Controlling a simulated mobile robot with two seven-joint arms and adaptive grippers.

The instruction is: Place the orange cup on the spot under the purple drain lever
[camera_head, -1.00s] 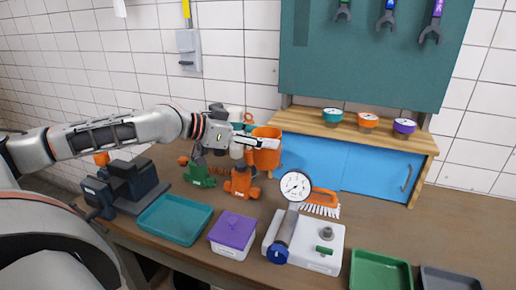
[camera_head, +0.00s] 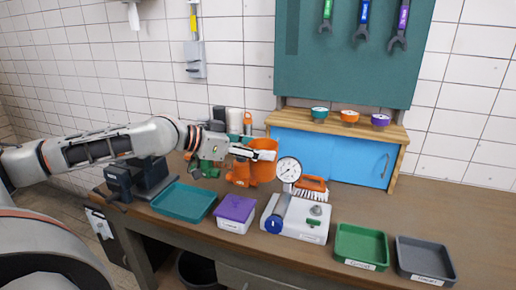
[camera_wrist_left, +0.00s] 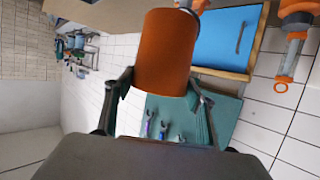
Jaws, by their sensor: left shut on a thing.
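The orange cup (camera_head: 265,170) is in my left gripper (camera_head: 273,150) in the head view, above the workbench and in front of the blue cabinet. In the left wrist view the orange cup (camera_wrist_left: 163,50) sits between the two fingers of the left gripper (camera_wrist_left: 165,88), which is shut on it. I cannot make out a purple drain lever or the spot under it in either view. My right gripper is not in view.
An orange fitting (camera_head: 238,174) and a dial gauge (camera_head: 288,170) stand close to the cup. A teal tray (camera_head: 184,218), a purple-lidded box (camera_head: 235,226), a green tray (camera_head: 340,232) and a grey tray (camera_head: 400,265) line the bench front. The blue cabinet (camera_head: 345,160) stands behind.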

